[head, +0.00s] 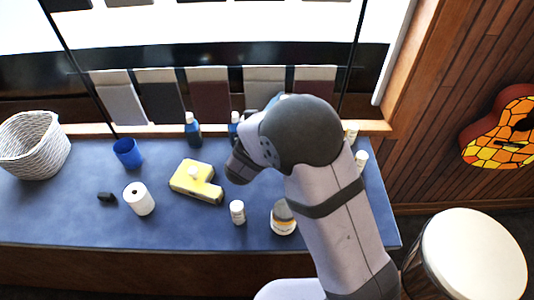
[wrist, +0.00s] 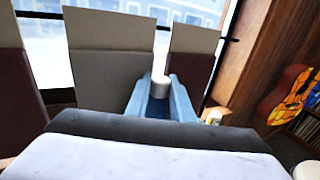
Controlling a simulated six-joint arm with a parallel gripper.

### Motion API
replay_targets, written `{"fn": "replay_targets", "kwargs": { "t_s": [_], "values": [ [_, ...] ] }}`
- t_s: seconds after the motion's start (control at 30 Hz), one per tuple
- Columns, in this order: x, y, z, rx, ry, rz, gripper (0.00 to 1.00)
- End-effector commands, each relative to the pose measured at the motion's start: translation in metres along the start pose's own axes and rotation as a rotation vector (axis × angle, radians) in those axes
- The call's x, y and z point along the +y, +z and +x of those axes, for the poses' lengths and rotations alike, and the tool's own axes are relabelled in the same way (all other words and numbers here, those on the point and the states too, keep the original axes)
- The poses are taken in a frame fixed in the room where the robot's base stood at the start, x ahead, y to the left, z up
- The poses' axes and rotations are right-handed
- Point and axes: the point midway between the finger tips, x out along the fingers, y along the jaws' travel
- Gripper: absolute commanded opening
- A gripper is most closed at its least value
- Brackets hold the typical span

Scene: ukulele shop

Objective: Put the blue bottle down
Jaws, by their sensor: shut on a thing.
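My gripper (wrist: 161,92) is shut on the blue bottle (wrist: 160,88), whose white cap shows between the two pale blue fingers in the wrist view. The bottle's lower part is hidden by the gripper body, so I cannot see whether its base touches anything. In the head view my arm covers most of the gripper. Beside the arm there, a blue bottle with a white cap (head: 233,127) is partly hidden; I cannot tell if it is the held one. Another blue bottle (head: 193,131) stands upright at the back of the blue counter (head: 75,215).
A blue cup (head: 127,153), white basket (head: 35,146), paper roll (head: 139,199), yellow block (head: 196,181), small white bottle (head: 237,212) and jar (head: 283,219) are on the counter. Another white bottle (head: 361,160) is right of my arm. Panels (head: 210,95) line the back.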

Motion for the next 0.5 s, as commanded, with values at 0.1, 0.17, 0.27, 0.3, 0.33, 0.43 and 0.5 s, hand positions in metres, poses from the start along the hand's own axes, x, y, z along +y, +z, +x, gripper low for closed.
{"fn": "replay_targets", "kwargs": {
  "t_s": [0.1, 0.17, 0.27, 0.3, 0.33, 0.43, 0.5],
  "values": [
    [0.026, 0.004, 0.011, -0.017, 0.050, 0.000, 0.00],
    [0.039, 0.008, 0.014, -0.020, 0.077, -0.006, 0.00],
    [0.052, 0.009, 0.017, -0.022, 0.109, -0.011, 0.00],
    [0.056, 0.009, 0.017, -0.022, 0.116, -0.011, 0.00],
    [0.058, 0.008, 0.017, -0.022, 0.121, -0.012, 0.00],
    [0.061, 0.008, 0.018, -0.022, 0.129, -0.012, 0.00],
    [0.061, 0.006, 0.018, -0.022, 0.130, -0.012, 0.00]
  ]
}}
